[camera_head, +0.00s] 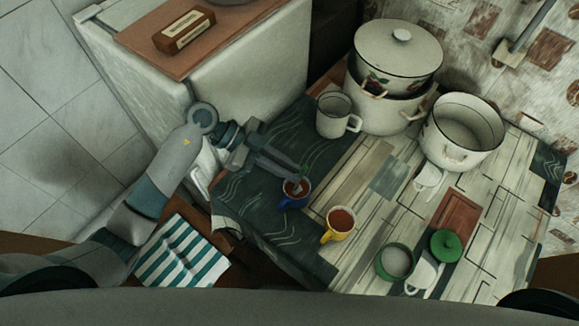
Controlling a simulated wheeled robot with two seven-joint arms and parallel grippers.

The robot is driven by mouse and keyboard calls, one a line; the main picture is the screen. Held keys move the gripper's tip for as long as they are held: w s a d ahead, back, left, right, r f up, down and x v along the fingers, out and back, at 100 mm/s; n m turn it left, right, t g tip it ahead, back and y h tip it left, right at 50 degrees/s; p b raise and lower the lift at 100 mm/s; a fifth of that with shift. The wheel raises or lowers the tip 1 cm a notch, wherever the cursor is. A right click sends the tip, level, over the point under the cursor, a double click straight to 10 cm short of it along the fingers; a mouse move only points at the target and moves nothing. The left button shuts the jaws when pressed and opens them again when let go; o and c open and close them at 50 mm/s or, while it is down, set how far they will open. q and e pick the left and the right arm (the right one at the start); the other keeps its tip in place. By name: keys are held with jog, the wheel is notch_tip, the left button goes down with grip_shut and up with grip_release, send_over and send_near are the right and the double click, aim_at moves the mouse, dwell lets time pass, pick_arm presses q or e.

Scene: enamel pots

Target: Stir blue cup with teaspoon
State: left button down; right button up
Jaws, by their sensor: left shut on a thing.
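The blue cup (295,201) stands on the dark part of the table cloth, holding a reddish-brown liquid. My left gripper (297,177) comes in from the upper left, right over the cup. It is shut on the teaspoon (304,169), whose green handle end shows at the fingertips. The lower part of the spoon is hidden by the fingers and the cup, so I cannot tell how deep it reaches. My right gripper is not in view.
A yellow cup (339,224) with similar liquid stands close at the lower right. A white mug (336,116), stacked pots (386,100) and an open pot (462,132) stand behind. A green-rimmed container (395,263) and green lid (446,245) are at the front right.

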pick_arm(q)
jog(key=shift+f+b, duration=0.65)
jog(key=shift+f, duration=1.8)
jog(key=shift+s+f, duration=0.1)
